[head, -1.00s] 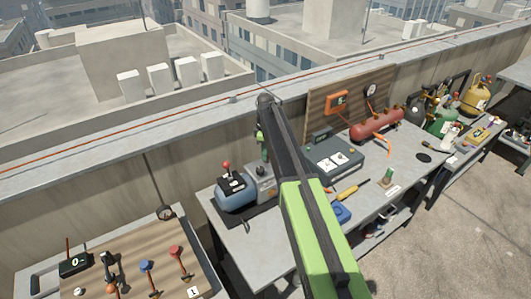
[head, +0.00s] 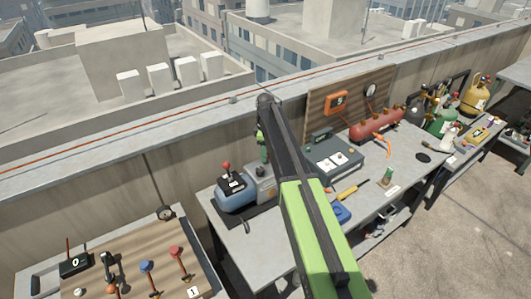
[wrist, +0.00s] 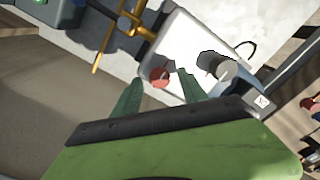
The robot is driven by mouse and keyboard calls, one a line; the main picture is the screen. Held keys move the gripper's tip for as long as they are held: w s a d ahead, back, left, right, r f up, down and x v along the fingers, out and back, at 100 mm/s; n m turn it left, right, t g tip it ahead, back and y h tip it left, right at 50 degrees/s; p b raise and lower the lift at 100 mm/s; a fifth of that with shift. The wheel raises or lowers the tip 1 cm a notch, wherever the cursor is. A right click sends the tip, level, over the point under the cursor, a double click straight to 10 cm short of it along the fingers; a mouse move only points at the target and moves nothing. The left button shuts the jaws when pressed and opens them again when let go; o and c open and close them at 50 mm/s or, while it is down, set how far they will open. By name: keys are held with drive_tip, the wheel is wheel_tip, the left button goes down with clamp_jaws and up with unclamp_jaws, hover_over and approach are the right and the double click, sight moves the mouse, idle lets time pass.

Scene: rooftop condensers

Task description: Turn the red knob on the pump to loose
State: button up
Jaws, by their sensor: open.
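The pump (head: 240,192) is a blue-grey rounded body with a grey box end, standing on the workbench in the head view. A red knob on a thin stem (head: 226,165) rises from its dark top. In the wrist view a round red knob (wrist: 159,77) sits at the corner of a pale grey housing (wrist: 185,50). My gripper (wrist: 160,76) is open, its two green fingers on either side of this red knob in the picture. I cannot tell whether they touch it. In the head view my arm hides most of the gripper.
Brass fittings (wrist: 122,28) lie close to the housing in the wrist view. On the bench are a grey case (head: 332,158), a red tank (head: 377,125) and a yellow-handled tool (head: 352,189). A wooden board with hammers (head: 130,272) is at lower left.

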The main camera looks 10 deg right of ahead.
wheel_tip(320, 180, up, 17)
drive_tip(key=p, duration=1.6)
drive_tip(key=shift+m, duration=0.5)
drive_tip(key=s+f+b, duration=0.3)
drive_tip(key=f+b, duration=0.1)
drive_tip(key=f, duration=0.1)
drive_tip(key=s+f+b, duration=0.4)
drive_tip(key=f+b, duration=0.1)
drive_tip(key=s+f+b, duration=0.3)
drive_tip(key=f+b, duration=0.2)
drive_tip(key=shift+s+a, duration=0.1)
drive_tip(key=shift+s, duration=0.3)
drive_tip(key=s+f+m+b, duration=0.2)
drive_tip(key=s+m, duration=0.4)
drive_tip(key=s, duration=0.3)
drive_tip(key=s+f+m+b, duration=0.3)
drive_tip(key=s+m, duration=0.3)
drive_tip(key=s, duration=0.4)
drive_tip(key=shift+s+f+m+b, duration=0.15)
drive_tip(key=shift+f+m+b, duration=0.2)
drive_tip(key=shift+b, duration=0.25)
